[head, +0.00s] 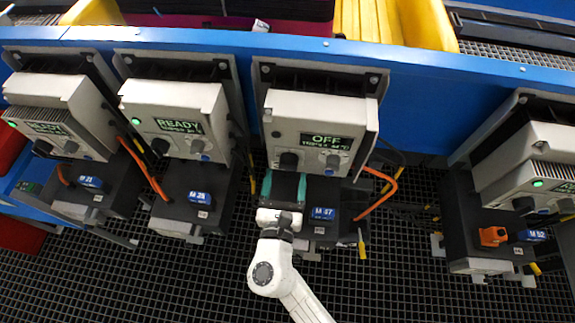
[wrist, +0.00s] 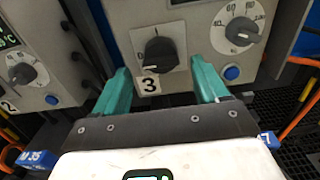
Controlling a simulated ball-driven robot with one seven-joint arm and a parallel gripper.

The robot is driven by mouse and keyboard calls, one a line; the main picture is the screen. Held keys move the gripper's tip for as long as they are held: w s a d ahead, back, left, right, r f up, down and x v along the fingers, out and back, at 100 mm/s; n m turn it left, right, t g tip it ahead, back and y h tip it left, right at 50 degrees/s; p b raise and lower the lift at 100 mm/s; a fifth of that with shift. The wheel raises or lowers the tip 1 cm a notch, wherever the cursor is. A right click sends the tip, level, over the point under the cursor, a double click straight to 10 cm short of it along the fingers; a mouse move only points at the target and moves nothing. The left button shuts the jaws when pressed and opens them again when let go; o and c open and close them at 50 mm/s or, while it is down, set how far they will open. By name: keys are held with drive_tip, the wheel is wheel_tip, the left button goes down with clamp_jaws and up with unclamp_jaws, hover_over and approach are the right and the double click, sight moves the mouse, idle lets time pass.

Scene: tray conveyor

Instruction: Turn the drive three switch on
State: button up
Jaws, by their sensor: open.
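The drive three unit (head: 282,109) is a pale box on the blue conveyor frame, and its display (head: 326,142) reads OFF. Its switch is a black rotary knob (wrist: 160,54) above a label (wrist: 151,85) marked 3. The knob also shows at the unit's lower left in the head view (head: 289,160). My gripper (wrist: 160,72) has teal fingers, open and empty, one on each side of the knob in the picture. I cannot tell how far the fingertips are from the panel. In the head view my gripper (head: 287,182) is just below the knob.
A second dial (wrist: 240,31) and a blue button (wrist: 231,73) sit right of the switch. Two neighbouring drives (head: 175,98) (head: 60,90) stand left and another (head: 540,150) right. Orange cables (head: 381,192) hang beside the units. Black grating (head: 150,285) covers the floor.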

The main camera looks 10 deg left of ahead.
sight(288, 167)
drive_tip(key=shift+w+d, duration=0.15)
drive_tip(key=shift+w, duration=1.7)
drive_tip(key=shift+c, duration=0.3)
drive_tip(key=c, duration=1)
